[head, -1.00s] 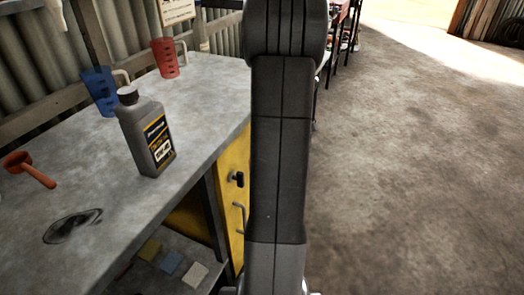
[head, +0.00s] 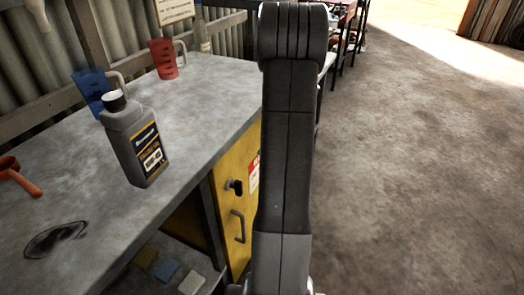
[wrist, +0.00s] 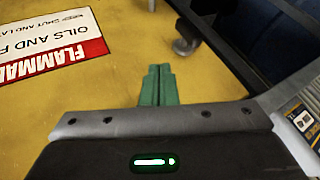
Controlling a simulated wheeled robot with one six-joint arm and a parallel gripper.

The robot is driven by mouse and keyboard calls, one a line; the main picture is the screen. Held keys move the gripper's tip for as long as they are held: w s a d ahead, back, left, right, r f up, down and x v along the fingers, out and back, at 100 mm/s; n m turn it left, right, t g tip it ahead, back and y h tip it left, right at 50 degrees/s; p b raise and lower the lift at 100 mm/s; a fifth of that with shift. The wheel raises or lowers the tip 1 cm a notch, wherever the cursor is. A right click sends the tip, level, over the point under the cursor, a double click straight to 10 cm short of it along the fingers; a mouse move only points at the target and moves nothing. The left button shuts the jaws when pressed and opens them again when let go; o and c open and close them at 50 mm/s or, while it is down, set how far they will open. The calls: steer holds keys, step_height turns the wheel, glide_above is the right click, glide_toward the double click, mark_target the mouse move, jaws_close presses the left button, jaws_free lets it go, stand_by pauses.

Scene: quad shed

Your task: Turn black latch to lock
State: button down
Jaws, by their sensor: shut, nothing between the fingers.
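The black latch (head: 234,186) is on the yellow cabinet door (head: 225,165), under the workbench's edge and above a grey pull handle (head: 238,227). In the wrist view the latch (wrist: 186,42) is a dark, partly blurred shape beyond my fingertips and to their right. How it is turned is hard to tell. My gripper (wrist: 158,78) has green fingers that are together with nothing between them. They point toward the yellow door (wrist: 130,20) and appear apart from the latch. In the head view my arm covers the middle and the gripper itself does not show.
The grey workbench (head: 190,110) holds a dark oil bottle (head: 135,145), a blue jug (head: 92,92), a red jug (head: 163,58) and an orange scoop (head: 22,183). A red-and-white warning sign (wrist: 45,40) is on the door. Concrete floor (head: 410,170) lies clear at right.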

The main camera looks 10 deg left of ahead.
mark_target(235, 187)
steer(key=s+a+f, duration=0.5)
steer(key=s, duration=0.1)
steer(key=shift+f+b, duration=0.3)
steer(key=shift+f, duration=0.1)
stand_by(0.3)
steer(key=shift+s+a+b, duration=0.1)
steer(key=shift+b, duration=0.3)
